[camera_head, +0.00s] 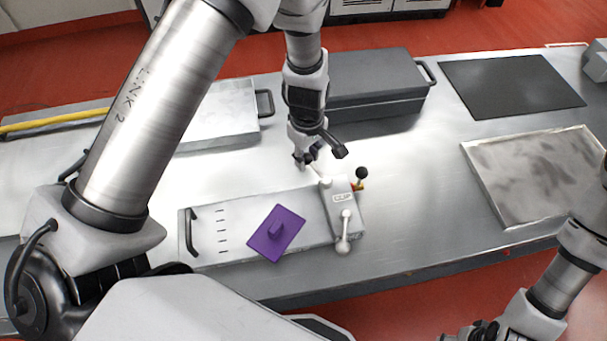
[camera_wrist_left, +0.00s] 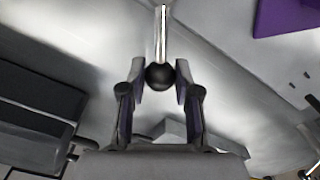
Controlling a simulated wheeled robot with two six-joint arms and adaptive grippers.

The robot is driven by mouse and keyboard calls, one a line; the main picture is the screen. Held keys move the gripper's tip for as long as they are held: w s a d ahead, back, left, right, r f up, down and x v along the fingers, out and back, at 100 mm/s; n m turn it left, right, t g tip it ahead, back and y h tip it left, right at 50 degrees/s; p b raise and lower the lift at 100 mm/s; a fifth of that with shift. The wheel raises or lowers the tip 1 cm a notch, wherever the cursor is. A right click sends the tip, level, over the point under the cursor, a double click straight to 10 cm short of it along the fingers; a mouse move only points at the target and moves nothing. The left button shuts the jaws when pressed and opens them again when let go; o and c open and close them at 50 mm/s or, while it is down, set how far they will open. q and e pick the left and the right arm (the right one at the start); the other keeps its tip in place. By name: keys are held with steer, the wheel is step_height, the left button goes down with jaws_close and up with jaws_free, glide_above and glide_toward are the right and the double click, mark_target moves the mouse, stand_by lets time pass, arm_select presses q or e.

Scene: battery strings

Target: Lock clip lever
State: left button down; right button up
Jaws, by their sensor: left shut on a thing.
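The grey clip block marked CLIP (camera_head: 340,198) sits at the right end of a long metal case (camera_head: 240,212). In the left wrist view, my left gripper (camera_wrist_left: 161,72) is shut on a black ball knob (camera_wrist_left: 159,78) at the end of a bright metal rod (camera_wrist_left: 162,35), apparently the clip lever. In the head view my left gripper (camera_head: 308,160) is just behind and left of the clip; its fingertips are small and the knob is hidden there. A silver handle (camera_head: 344,238) and another black knob (camera_head: 361,173) are also on the clip. My right gripper (camera_head: 480,332) is partly cut off.
A dark grey box (camera_head: 375,80) stands behind my left gripper. A black mat (camera_head: 510,85) and a metal tray (camera_head: 500,212) lie at the right. The bench between clip and tray is clear.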

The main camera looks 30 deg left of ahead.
arm_select(q)
steer(key=shift+w+d+m, duration=0.35)
steer(key=shift+w+m, duration=0.35)
steer(key=shift+m, duration=0.4)
steer(key=shift+w+d+m, duration=0.2)
steer(key=shift+w+m, duration=0.05)
steer(key=shift+m, duration=0.35)
steer(key=c, duration=0.9)
jaws_free()
steer(key=shift+r, duration=0.1)
step_height(320, 180, up, 7)
steer(key=p, duration=0.6)
steer(key=shift+s+p, duration=0.1)
steer(key=shift+p, duration=0.25)
